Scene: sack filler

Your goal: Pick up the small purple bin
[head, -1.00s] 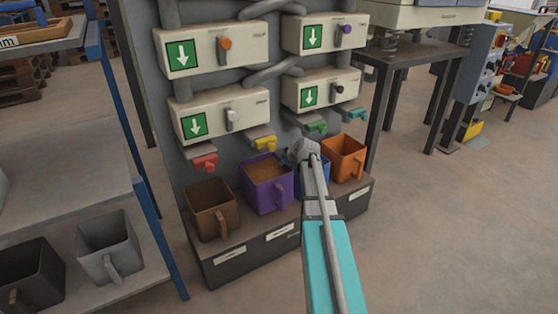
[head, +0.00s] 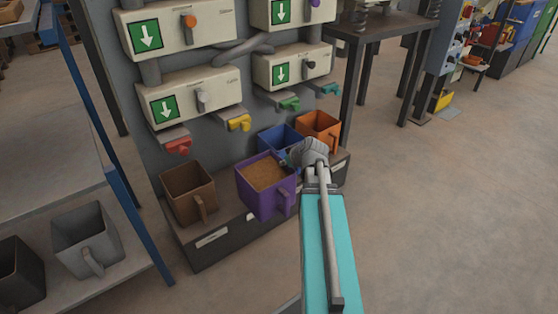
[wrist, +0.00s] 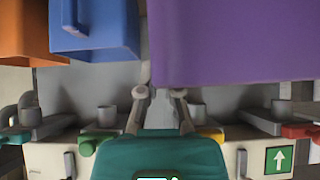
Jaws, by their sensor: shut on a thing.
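The purple bin (head: 262,196) is filled with brown granular material and looks upright. It stands out in front of the row of bins, overlapping the ledge's front face, and appears raised off the ledge. My gripper (head: 286,159) is at its right rim, shut on the bin's wall; the wrist hides part of the grip. In the wrist view, the purple bin (wrist: 235,42) fills the upper right, and my gripper (wrist: 159,93) has its fingertips at the bin's near edge.
A brown bin (head: 187,190) sits left on the ledge (head: 210,242). A blue bin (head: 277,136) and an orange bin (head: 318,130) stand behind my wrist. Coloured spouts, such as the yellow one (head: 239,123), hang above. A shelf with a grey bin (head: 86,238) is left. Floor at right is clear.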

